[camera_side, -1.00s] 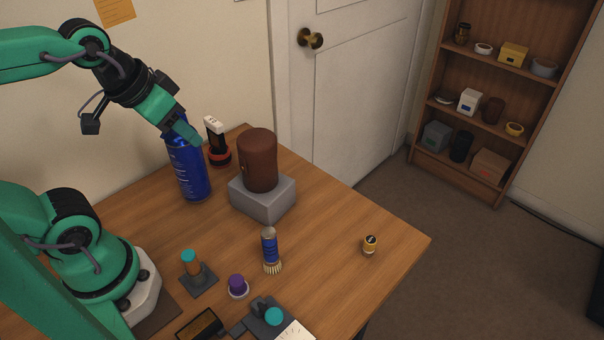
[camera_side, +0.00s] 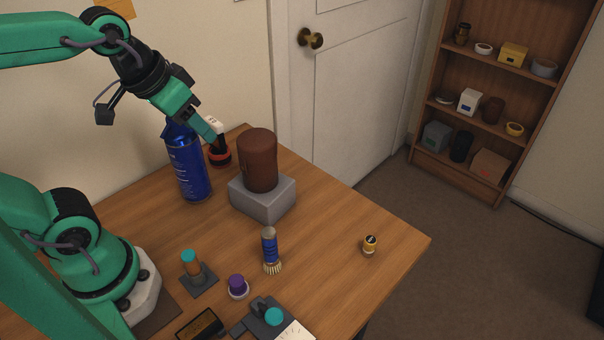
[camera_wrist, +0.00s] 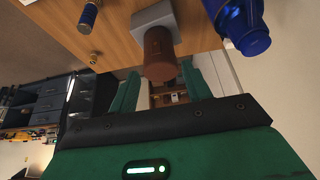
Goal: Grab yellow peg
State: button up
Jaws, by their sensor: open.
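A small yellow cylinder with a dark top (camera_side: 370,244), the only clearly yellow peg-like thing on the table, stands upright near the right edge in the side view. My gripper (camera_side: 217,133) is high at the upper left of it, far away, above the blue can and next to the black-and-white tool. Its green fingers are apart in the wrist view (camera_wrist: 160,85), with nothing held between them. The brown cylinder shows beyond the fingers there.
A brown cylinder (camera_side: 257,160) stands on a grey block (camera_side: 263,197), between my gripper and the yellow peg. A blue can (camera_side: 188,172), a blue brush (camera_side: 270,248), an orange peg with a teal top (camera_side: 191,263) and a purple knob (camera_side: 237,284) stand around. Table around the yellow peg is clear.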

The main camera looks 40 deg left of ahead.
jog(key=w+d+g, duration=0.2)
jog(key=w+d, duration=0.4)
jog(key=w, duration=0.2)
jog(key=g, duration=0.3)
send_over(369, 240)
jog(key=f, duration=1.6)
jog(key=shift+a+f, duration=0.25)
jog(key=shift+d+f, duration=0.35)
jog(key=shift+f, duration=1.3)
jog(key=shift+f, duration=0.1)
